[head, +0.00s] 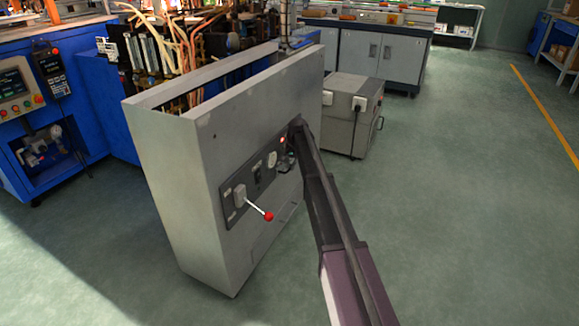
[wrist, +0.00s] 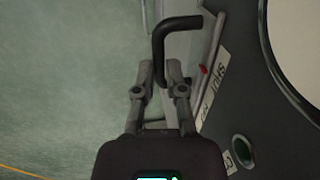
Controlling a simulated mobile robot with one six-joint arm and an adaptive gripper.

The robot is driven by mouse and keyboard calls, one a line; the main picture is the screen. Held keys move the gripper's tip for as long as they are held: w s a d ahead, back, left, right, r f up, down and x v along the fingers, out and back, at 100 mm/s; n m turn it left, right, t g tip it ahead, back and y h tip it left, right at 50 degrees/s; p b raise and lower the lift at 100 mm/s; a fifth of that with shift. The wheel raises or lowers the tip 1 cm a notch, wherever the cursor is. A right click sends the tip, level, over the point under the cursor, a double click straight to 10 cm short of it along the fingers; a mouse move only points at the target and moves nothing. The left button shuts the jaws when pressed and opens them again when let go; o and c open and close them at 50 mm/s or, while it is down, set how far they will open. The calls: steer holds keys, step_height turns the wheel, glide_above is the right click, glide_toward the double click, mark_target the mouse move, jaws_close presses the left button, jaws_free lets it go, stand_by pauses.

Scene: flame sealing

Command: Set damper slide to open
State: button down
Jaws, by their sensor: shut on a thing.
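The damper slide appears to be the dark bent handle (wrist: 176,24) in the wrist view. It runs out from a light slotted strip beside a dark panel (wrist: 262,95). My gripper (wrist: 159,72) is shut on the lower end of this handle, which lies between the two fingertips. A small red pointer (wrist: 203,69) sits beside the strip, close to a white label (wrist: 217,72) with tilted lettering that seems to read "SHUT". In the head view, my arm reaches the right part of the grey cabinet's front (head: 232,140) and hides most of the handle area.
A lever with a red ball (head: 268,216) sticks out of the cabinet's control panel, left of my arm. A grey box unit (head: 349,125) stands behind my arm. Blue machines (head: 85,110) are at the left. The green floor (head: 470,220) at the right is clear.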

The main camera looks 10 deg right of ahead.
steer(key=w+d, duration=0.6)
steer(key=w, duration=0.2)
steer(key=shift+w, duration=0.35)
steer(key=c, duration=0.7)
jaws_free()
steer(key=shift+d, duration=0.1)
steer(key=shift+s, duration=0.1)
